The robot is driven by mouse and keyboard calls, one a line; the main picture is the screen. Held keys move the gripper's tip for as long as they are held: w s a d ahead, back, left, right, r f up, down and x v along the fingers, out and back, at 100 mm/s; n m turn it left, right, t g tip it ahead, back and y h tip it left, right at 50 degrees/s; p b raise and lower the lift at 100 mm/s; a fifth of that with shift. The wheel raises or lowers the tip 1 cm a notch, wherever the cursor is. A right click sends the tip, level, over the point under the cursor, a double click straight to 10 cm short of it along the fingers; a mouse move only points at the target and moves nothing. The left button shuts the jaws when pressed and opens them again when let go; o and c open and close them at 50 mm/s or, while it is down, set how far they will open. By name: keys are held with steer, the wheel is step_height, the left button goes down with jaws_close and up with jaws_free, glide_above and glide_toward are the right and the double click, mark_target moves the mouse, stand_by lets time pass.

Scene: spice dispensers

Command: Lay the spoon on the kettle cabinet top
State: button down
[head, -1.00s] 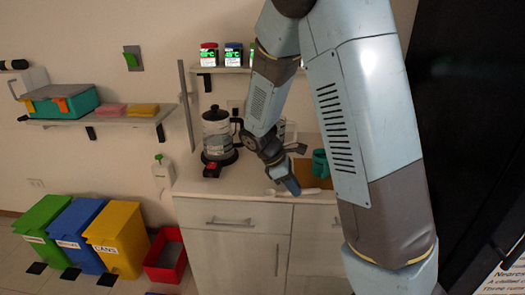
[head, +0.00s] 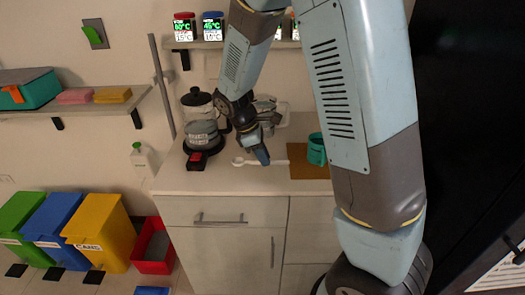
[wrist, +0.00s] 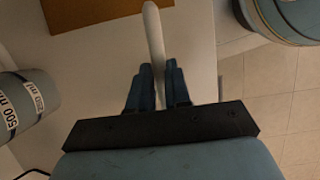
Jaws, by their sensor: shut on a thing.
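The white spoon (head: 278,162) is in my gripper (head: 262,157), over the kettle cabinet top (head: 220,180). In the head view it lies level, left of the brown mat and right of the kettle (head: 202,132). In the wrist view the spoon's pale handle (wrist: 153,35) runs between the two blue fingers of my gripper (wrist: 160,75), pointing away from me. The fingers are shut on it. I cannot tell whether the spoon touches the cabinet top or hangs just above it. The kettle's marked side shows at left in the wrist view (wrist: 25,105).
A teal mug (head: 316,149) stands on the brown mat (head: 305,172) at the right of the cabinet top. A black and red item (head: 196,161) is in front of the kettle. The front strip of the top is clear. A shelf with displays (head: 200,43) hangs above.

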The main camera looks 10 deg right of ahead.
steer(key=shift+f, duration=1.85)
steer(key=c, duration=1)
jaws_free()
steer(key=s+v, duration=0.1)
steer(key=v, duration=1.2)
steer(key=shift+w+a+r, duration=0.15)
steer(key=shift+w+r, duration=0.2)
steer(key=shift+w, duration=0.15)
